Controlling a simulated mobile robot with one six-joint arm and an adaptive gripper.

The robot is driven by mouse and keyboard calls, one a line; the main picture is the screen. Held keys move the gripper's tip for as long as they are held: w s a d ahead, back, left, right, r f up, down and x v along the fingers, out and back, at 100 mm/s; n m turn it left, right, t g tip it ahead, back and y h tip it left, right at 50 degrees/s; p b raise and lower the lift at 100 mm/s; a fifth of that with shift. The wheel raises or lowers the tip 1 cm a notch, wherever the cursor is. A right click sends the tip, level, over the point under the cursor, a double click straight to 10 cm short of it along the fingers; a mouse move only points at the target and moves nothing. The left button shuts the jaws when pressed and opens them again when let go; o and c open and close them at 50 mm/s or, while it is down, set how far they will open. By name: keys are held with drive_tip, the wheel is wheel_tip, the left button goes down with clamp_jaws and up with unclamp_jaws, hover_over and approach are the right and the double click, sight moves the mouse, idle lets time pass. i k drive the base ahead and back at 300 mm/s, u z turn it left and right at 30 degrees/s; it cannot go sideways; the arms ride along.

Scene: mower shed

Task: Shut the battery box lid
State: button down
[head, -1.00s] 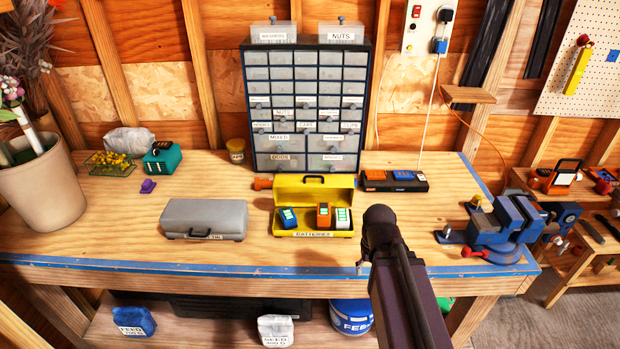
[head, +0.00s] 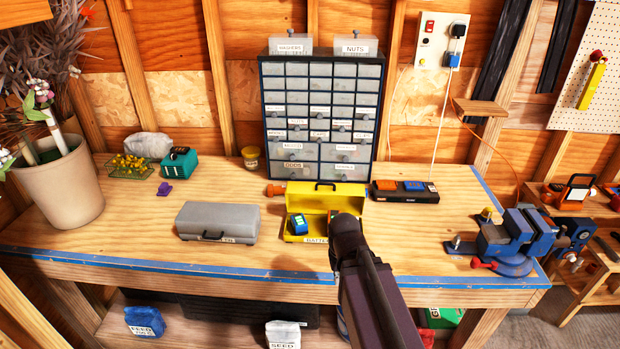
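The yellow battery box (head: 294,238) stands on the workbench in the head view, labelled on its front. Its lid (head: 312,197) is open, standing up at the back with a dark handle on its top edge. A blue battery (head: 298,223) sits in the left of the box. An orange one (head: 331,215) shows only in part. My arm covers the right part of the box and its label. The arm's dark end is in front of the box's right side; the gripper's fingers cannot be made out, nor whether they touch anything.
A closed grey box (head: 217,222) stands left of the battery box. A drawer cabinet (head: 320,120) rises behind it, with a black charger (head: 404,191) to the right. A blue vise (head: 515,240) is at the bench's right end. The bench front left is clear.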

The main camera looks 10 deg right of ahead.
sight(316, 198)
drive_tip(key=u, duration=0.4)
drive_tip(key=k, duration=0.9)
drive_tip(key=z, duration=0.7)
drive_tip(key=i, duration=1)
drive_tip(key=z, duration=0.05)
